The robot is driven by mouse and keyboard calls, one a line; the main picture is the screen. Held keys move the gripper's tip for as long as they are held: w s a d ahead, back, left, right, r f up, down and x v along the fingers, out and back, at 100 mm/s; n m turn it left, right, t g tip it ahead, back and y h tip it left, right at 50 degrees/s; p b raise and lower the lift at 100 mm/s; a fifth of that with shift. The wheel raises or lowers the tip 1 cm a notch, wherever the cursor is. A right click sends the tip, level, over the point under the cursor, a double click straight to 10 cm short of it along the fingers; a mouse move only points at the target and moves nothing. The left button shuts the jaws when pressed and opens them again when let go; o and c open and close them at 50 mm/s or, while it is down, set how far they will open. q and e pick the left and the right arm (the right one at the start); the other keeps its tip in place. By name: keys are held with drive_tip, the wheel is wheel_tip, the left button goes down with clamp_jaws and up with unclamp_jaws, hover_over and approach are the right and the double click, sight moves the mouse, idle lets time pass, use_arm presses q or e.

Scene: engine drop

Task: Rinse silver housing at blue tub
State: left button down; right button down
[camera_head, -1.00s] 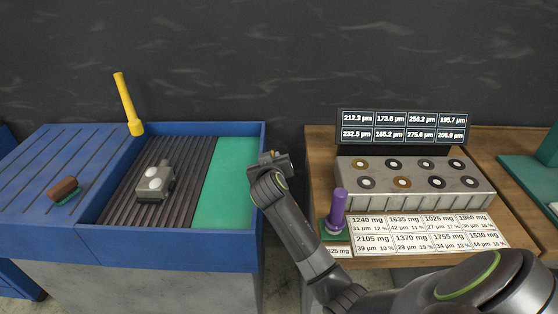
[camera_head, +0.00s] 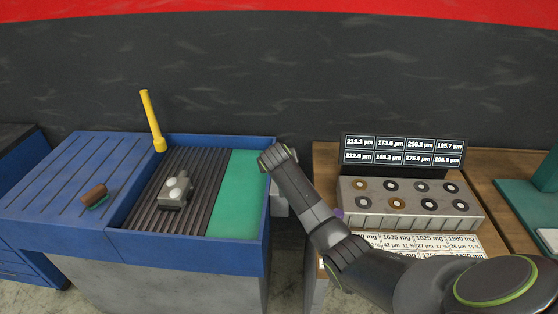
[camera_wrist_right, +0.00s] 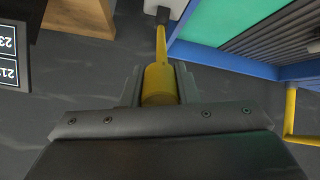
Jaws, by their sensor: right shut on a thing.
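The silver housing (camera_head: 175,192), a small grey block with two round pale tops, sits on the dark ribbed rack inside the blue tub (camera_head: 240,253). The tub's blue rim and ribbed rack also show at the upper right of the right wrist view. My right gripper (camera_wrist_right: 160,82) is shut on a yellow wand (camera_wrist_right: 160,72), whose thin end points to a pale grey holder (camera_wrist_right: 165,6). In the head view my right wrist is at the tub's right edge, and its fingers and the wand are hidden. My left gripper is not in view.
A yellow post (camera_head: 152,120) stands at the tub's back left. A brown-handled brush (camera_head: 94,196) lies on the blue drainboard. A green panel (camera_head: 237,190) fills the tub's right side. A wooden bench with a grey block of rings (camera_head: 410,205) and a display (camera_head: 403,152) stands right.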

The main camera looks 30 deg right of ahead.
idle(0.3)
drive_tip(key=c, duration=1.1)
unclamp_jaws()
drive_tip(key=shift+s+a+r, duration=0.15)
drive_tip(key=shift+s+r, duration=0.1)
drive_tip(key=shift+r, duration=0.05)
drive_tip(key=b+v, duration=0.3)
drive_tip(key=v, duration=1.3)
drive_tip(key=shift+s+a+r, duration=0.1)
drive_tip(key=shift+s+a, duration=0.05)
drive_tip(key=shift+s, duration=0.05)
